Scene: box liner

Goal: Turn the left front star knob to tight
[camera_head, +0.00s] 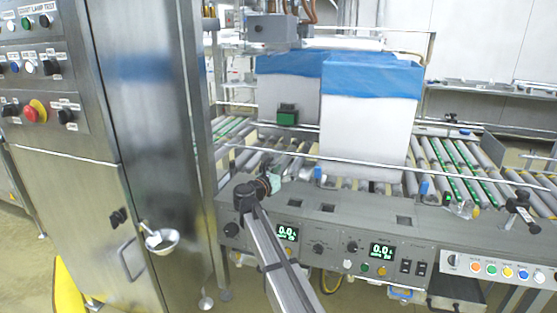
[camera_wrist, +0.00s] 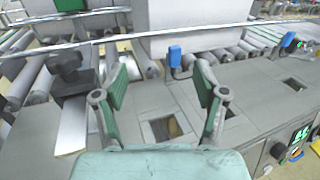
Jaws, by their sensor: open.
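A black knob (camera_wrist: 66,64) sits on a dark bracket with a pale metal plate (camera_wrist: 73,125) at the left of the wrist view. It looks like the left front star knob; its lobes and setting cannot be made out. My gripper (camera_wrist: 162,80) is open and empty, with green-padded fingers spread over the grey conveyor deck. The knob lies just left of the left finger, outside the jaws, with no clear contact. In the head view my gripper (camera_head: 272,180) is small at the conveyor's front left, and my arm hides the knob there.
A white box (camera_head: 365,135) with a blue liner (camera_head: 372,76) stands on the rollers behind my gripper. A guide rail (camera_head: 350,165) runs across its front. Another black knob (camera_head: 522,198) is at the right. Deck cutouts (camera_wrist: 165,128) and a front control panel (camera_head: 381,250) are nearby.

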